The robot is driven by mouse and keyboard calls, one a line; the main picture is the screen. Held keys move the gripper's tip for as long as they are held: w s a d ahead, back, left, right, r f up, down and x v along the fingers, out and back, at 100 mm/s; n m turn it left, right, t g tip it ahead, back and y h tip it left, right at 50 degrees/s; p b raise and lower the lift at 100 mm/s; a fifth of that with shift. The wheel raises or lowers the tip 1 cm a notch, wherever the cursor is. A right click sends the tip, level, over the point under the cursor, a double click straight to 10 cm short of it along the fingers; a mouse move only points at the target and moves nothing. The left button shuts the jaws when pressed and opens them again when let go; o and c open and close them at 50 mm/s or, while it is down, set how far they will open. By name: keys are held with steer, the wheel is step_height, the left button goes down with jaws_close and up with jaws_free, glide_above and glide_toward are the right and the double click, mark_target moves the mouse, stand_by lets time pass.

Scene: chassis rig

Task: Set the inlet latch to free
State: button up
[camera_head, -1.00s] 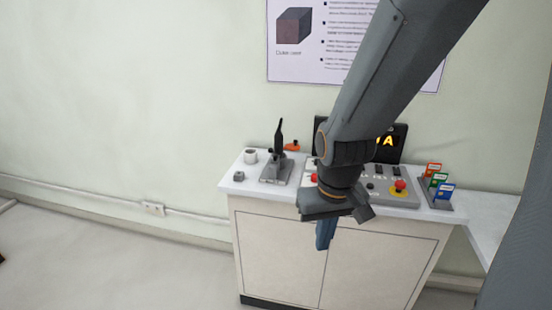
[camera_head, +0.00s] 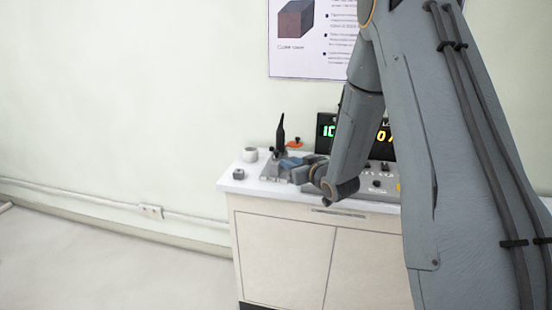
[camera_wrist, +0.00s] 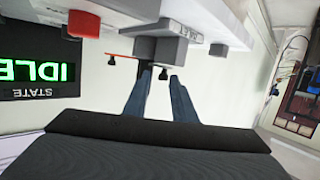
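In the wrist view, seen upside down, a grey block (camera_wrist: 176,49) with a small label hangs from the panel. A red bar (camera_wrist: 130,57) with a black knob lies beside it, and a second black knob shows near my fingertips.
A display (camera_wrist: 40,70) reads IDLE in green. A white cup (camera_head: 250,154) and a small grey block (camera_head: 239,173) sit at the left of the bench top (camera_head: 228,186). My arm hides most of the right side of the bench. The floor at left is clear.

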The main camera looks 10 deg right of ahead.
mark_target(278, 153)
steer(key=shift+w+a+f+n+t+y+b, duration=0.15)
steer(key=shift+w+n+t+y+b, duration=0.05)
steer(key=shift+w+t+y, duration=0.2)
steer(key=shift+w+a+f+n+t+y+b, duration=0.1)
steer(key=shift+w+n+t+y+b, duration=0.1)
steer(key=shift+w+t+y, duration=0.2)
steer(key=shift+t+y, duration=0.3)
steer(key=shift+y, duration=0.1)
steer(key=shift+r+p+x, duration=0.15)
steer(key=shift+p+x, duration=0.3)
steer(key=shift+x, duration=1.55)
steer(key=shift+r+p+x, duration=0.1)
steer(key=shift+p+x, duration=0.3)
steer(key=shift+x, duration=1.6)
steer(key=shift+a, duration=0.1)
jaws_close()
